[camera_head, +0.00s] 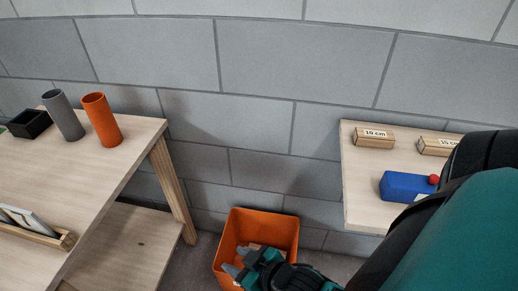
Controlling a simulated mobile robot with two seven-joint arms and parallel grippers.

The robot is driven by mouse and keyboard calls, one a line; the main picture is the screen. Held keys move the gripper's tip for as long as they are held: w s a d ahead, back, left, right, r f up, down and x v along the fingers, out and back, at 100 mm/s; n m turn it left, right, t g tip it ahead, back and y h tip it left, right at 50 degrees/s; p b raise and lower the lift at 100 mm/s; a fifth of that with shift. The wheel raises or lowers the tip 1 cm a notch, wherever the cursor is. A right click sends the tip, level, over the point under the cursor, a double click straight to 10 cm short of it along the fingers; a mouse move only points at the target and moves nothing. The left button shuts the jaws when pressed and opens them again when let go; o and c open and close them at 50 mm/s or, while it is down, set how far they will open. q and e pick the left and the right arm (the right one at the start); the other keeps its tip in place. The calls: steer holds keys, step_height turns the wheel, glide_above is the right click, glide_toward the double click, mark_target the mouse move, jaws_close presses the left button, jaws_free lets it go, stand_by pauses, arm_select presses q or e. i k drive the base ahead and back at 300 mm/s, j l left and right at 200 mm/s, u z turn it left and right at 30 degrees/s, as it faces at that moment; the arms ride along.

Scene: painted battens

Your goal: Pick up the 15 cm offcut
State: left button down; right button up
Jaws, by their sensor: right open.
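The 15 cm offcut (437,146) is a pale wooden block with a white label. It lies near the back of the right-hand table, and my right arm partly hides its right end. A shorter wooden block labelled 10 cm (374,138) lies to its left. My right gripper (236,261) is open, low over the orange bin and well away from both blocks. I cannot tell whether anything is between its fingers. My left gripper is out of view.
The orange bin (283,231) stands on the floor between the tables, with something pale inside. A blue box with a red knob (402,186) sits in front of the offcuts. The left table holds grey (64,116) and orange (102,121) cylinders.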

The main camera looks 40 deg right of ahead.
mark_target(426, 145)
steer(key=k+j, duration=1.05)
steer(key=j, duration=0.2)
